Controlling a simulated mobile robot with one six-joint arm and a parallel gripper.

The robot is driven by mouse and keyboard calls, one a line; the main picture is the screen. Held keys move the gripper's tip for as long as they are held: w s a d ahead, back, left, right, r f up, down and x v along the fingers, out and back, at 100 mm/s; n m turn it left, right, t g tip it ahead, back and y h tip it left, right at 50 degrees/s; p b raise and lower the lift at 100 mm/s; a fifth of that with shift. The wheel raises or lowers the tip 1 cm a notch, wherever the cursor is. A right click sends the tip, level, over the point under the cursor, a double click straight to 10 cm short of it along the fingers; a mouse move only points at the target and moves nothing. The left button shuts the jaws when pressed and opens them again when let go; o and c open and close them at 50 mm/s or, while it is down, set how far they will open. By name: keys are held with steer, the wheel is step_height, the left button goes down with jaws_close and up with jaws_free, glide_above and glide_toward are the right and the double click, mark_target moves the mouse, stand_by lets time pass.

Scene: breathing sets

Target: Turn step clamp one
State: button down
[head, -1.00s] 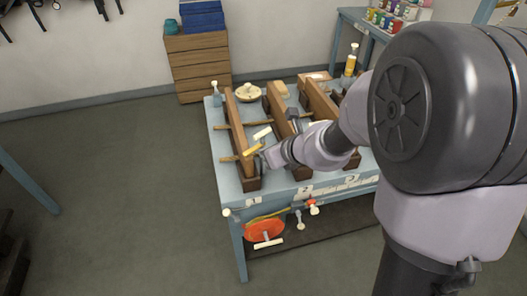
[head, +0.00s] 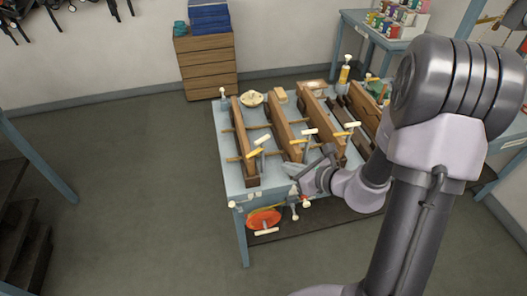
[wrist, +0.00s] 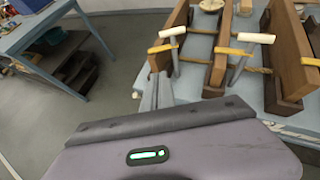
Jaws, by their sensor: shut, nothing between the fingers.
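A wooden clamp with a yellow bar (head: 254,153) and a white-tipped handle (head: 263,140) stands at the left end of the blue bench. It is probably step clamp one; its white handle (wrist: 173,30) also shows in the wrist view. My gripper (head: 288,169) is over the front of the bench, to the right of and below that handle, and apart from it. In the wrist view my shut fingers (wrist: 157,90) point toward the clamp's near end, with nothing held.
Two similar clamp handles, a middle one (head: 309,132) and a right one (head: 352,124), stand further right. Long wooden boards (head: 282,127) fill the blue bench top (head: 228,180). An orange disc (head: 264,219) hangs under its front edge. The floor to the left is clear.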

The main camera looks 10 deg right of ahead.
steer(key=b, duration=0.2)
glide_toward(254, 154)
step_height(254, 154, down, 3)
steer(key=shift+w+a, duration=0.4)
steer(key=shift+w, duration=0.4)
steer(key=shift+w+a, duration=0.4)
steer(key=shift+w, duration=0.35)
steer(key=shift+w+a, duration=0.35)
steer(key=shift+w, duration=0.45)
